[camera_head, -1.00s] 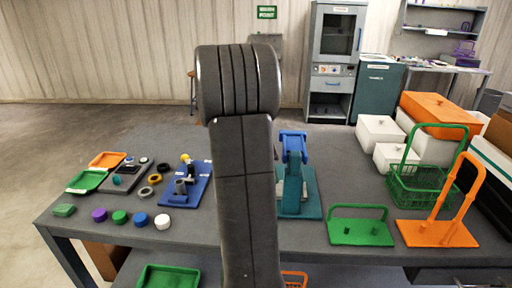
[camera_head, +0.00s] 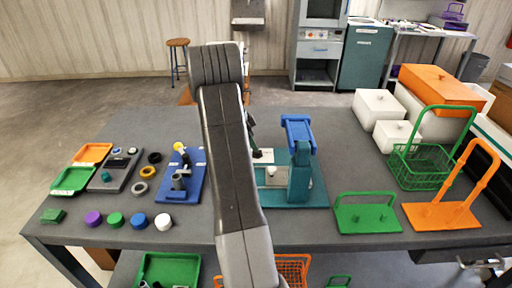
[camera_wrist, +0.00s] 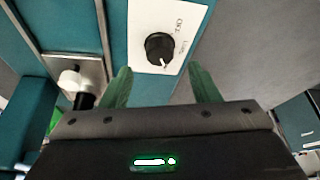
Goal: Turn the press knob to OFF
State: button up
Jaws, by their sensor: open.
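The press (camera_head: 299,170) is a teal stand with a blue top, on the table right of my arm in the head view. The knob appears just beyond and between the fingertips, not visibly touched.
A white-topped peg (camera_wrist: 76,80) stands beside the plate in the wrist view. In the head view, a blue fixture (camera_head: 180,178) and several coloured caps lie left of my arm. A green handled plate (camera_head: 367,217) and a green basket (camera_head: 423,168) are right of the press.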

aim_at(257, 153)
jog(key=shift+p+x, duration=0.45)
jog(key=shift+x, duration=2.15)
jog(key=c, duration=1)
